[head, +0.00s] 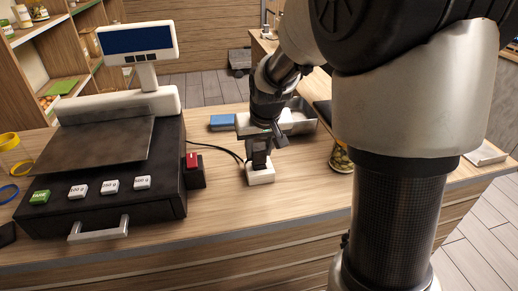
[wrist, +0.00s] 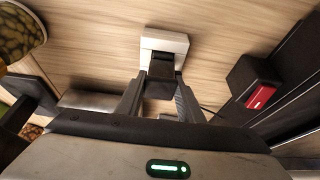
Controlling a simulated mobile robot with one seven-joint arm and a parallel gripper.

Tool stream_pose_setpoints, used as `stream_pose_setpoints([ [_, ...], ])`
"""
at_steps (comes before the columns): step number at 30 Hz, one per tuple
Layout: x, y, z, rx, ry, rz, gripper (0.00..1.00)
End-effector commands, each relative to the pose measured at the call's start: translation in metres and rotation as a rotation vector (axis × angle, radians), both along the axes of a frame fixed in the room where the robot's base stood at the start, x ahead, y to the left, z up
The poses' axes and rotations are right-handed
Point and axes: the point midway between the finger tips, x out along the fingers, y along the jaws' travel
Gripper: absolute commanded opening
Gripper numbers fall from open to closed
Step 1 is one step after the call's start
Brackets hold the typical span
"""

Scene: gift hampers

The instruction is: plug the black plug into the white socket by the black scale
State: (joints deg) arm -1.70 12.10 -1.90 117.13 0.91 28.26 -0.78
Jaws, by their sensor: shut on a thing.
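The white socket (head: 260,174) sits on the wooden counter, to the right of the black scale (head: 160,185). The black plug (head: 259,153) is upright, directly above the socket and seemingly touching it; I cannot tell how deep it sits. My gripper (head: 262,140) points down and is shut on the plug. In the wrist view the plug (wrist: 161,66) is between the two fingers of my gripper (wrist: 161,82), and its far end overlaps the white socket (wrist: 177,42). A black cable (head: 222,149) runs from the scale toward the plug.
A black box with a red switch (head: 192,160) is on the scale's right side. A blue block (head: 222,122) and a metal tray (head: 302,118) lie behind the socket. A patterned jar (head: 341,158) stands to the right. The counter in front of the socket is clear.

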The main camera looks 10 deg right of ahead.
Motion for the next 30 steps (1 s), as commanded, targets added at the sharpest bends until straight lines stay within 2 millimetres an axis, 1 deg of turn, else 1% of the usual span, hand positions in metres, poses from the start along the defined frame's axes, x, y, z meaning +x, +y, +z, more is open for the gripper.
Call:
stream_pose_setpoints([
  [14,0.0001,0.0000,-0.0048,0.000,0.000,0.000,0.05],
  [30,0.0001,0.0000,-0.0056,0.000,0.000,0.000,0.05],
])
